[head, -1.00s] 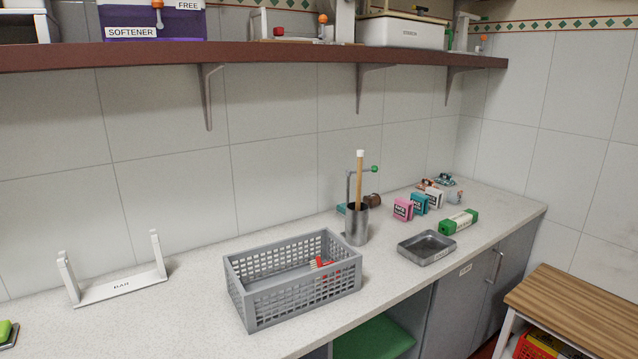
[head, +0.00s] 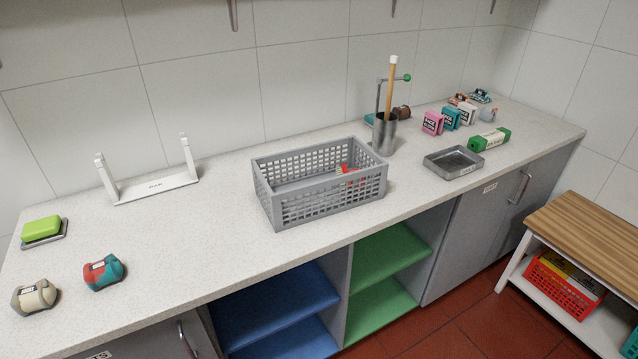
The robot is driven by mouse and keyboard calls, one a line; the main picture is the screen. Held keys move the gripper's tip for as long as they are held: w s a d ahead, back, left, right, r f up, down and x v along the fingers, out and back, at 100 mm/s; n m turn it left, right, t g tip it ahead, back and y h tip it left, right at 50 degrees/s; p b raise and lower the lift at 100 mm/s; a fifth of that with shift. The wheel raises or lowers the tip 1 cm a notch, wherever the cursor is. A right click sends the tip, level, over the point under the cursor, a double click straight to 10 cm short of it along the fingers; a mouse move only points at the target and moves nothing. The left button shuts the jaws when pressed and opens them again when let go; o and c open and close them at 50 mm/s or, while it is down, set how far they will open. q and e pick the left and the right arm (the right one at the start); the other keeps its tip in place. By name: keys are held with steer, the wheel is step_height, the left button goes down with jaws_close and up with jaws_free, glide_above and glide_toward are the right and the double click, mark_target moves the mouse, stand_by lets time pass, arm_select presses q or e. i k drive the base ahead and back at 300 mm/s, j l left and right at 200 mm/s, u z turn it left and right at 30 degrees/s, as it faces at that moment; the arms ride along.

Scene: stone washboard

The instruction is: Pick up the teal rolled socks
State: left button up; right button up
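A teal rounded bundle (head: 112,270) with a red part and a small label lies on the speckled counter (head: 200,255) at the front left; it looks like rolled socks. A similar beige and grey bundle (head: 36,297) lies to its left, nearer the picture's left edge. The two are apart. Neither of my grippers shows in the head view.
A grey perforated basket (head: 290,206) with a red item inside stands mid-counter. A white bar stand (head: 155,188) and a green soap block on a dish (head: 42,229) are behind the bundles. A metal tray (head: 453,162) and small boxes (head: 432,123) are right.

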mark_target(108, 270)
steer(key=u, duration=1.05)
